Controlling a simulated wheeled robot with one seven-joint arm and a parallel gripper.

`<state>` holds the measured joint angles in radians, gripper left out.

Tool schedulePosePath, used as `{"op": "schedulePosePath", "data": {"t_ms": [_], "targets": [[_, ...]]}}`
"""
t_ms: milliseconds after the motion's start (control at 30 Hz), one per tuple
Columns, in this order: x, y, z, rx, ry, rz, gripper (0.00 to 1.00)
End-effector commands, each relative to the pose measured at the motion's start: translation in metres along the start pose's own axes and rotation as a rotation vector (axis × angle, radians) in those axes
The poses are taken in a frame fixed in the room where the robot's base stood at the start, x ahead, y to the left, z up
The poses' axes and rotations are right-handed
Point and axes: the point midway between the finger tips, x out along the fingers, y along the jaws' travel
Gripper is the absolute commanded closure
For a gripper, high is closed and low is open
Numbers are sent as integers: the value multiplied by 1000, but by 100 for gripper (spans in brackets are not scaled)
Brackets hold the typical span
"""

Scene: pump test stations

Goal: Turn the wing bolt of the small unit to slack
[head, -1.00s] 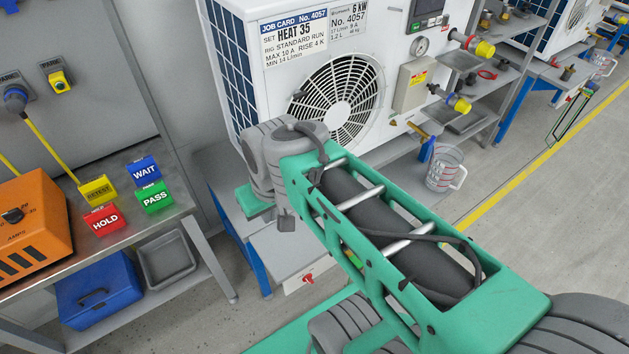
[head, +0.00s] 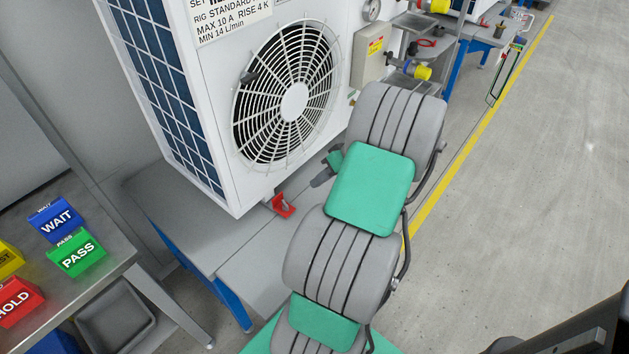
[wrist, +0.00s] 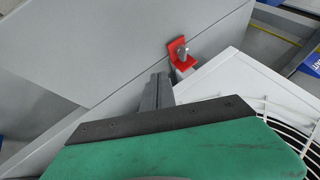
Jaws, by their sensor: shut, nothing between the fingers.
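A white unit with a round fan grille (head: 178,110) stands on a grey bench. A red bracket (head: 282,205) sits at its lower front corner. In the wrist view the red bracket (wrist: 174,48) carries a small grey upright piece (wrist: 183,50), which looks like the wing bolt; its turn position is too small to tell. My gripper (wrist: 160,78) is shut and empty, its fingers pointing toward the bracket with a gap between. In the head view my gripper (head: 322,178) is partly hidden by my arm, in front of the unit, right of the bracket.
The grey bench top (head: 190,222) is clear left of the unit. A side table holds WAIT (head: 57,220), PASS (head: 77,253) and HOLD (head: 18,302) blocks. The floor at right is open.

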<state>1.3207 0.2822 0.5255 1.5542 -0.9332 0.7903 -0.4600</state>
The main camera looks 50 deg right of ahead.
Motion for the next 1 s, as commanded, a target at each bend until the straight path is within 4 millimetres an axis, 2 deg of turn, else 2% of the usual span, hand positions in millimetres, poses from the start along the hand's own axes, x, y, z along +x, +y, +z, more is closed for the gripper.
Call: {"op": "schedulePosePath", "data": {"t_ms": [33, 300, 400, 533, 1000], "targets": [[14, 0, 1, 1, -2, -4, 100], [70, -2, 1, 1, -3, -1, 100], [75, -20, 0, 1, -1, 2, 100], [82, -31, 0, 2, -1, 3, 100], [84, -35, 0, -2, -3, 0, 100]]}}
